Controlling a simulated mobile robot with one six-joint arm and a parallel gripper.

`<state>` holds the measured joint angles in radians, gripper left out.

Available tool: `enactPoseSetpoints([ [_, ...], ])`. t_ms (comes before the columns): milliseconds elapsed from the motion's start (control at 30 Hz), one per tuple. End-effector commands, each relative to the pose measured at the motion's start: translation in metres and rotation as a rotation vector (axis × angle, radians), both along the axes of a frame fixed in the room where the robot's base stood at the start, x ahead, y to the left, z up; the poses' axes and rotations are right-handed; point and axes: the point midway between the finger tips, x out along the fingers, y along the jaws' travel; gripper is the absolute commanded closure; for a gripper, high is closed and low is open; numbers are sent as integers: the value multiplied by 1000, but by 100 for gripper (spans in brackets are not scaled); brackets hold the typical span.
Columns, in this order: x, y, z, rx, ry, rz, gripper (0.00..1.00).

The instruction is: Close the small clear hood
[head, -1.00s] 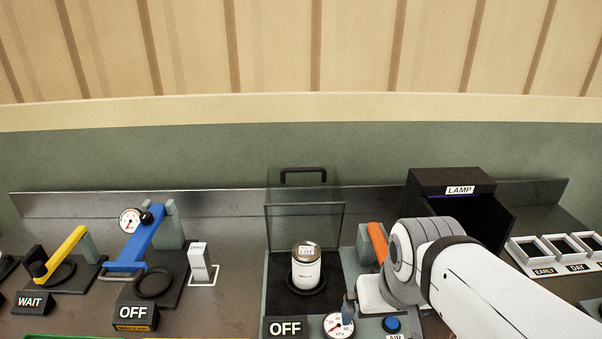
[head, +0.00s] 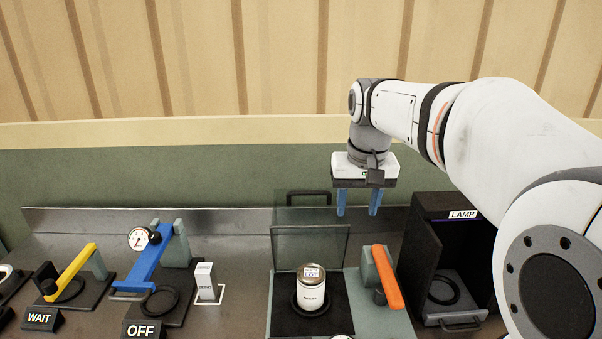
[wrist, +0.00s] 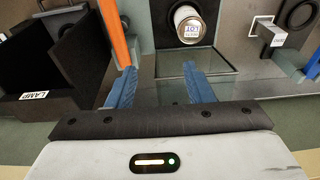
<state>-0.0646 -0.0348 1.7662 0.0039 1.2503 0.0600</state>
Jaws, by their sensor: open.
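The small clear hood (head: 285,245) stands raised at the back of its dark base, with a black handle (head: 308,193) along its top edge. A white can (head: 311,290) labelled LOT stands upright on the base in front of it. My gripper (head: 358,212) is above and behind the right side of the hood, blue fingers pointing down, open and empty. In the wrist view, the fingers (wrist: 160,90) are spread with the hood's clear panel (wrist: 205,75) between and beyond them. I cannot tell whether a finger touches the hood.
An orange lever (head: 387,277) stands right of the can. The open dark LAMP box (head: 425,255) is further right. A white switch (head: 206,282), a blue lever (head: 148,258) with a gauge, and a yellow lever (head: 70,272) are at left.

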Motion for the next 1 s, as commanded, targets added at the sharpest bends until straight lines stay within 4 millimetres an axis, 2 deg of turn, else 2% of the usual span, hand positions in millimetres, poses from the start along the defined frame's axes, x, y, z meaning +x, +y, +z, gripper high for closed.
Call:
enactPoseSetpoints([
  [33, 23, 6, 12, 1, 17, 2, 57],
  [200, 88, 24, 34, 2, 67, 3, 71],
  [367, 142, 43, 43, 1, 115, 5, 84],
  [500, 182, 61, 40, -2, 157, 6, 96],
  [567, 196, 68, 37, -3, 174, 6, 100],
  [700, 219, 82, 27, -8, 206, 8, 100],
  [833, 229, 91, 19, -11, 225, 8, 100],
  [1000, 232, 94, 14, -12, 233, 7, 100],
])
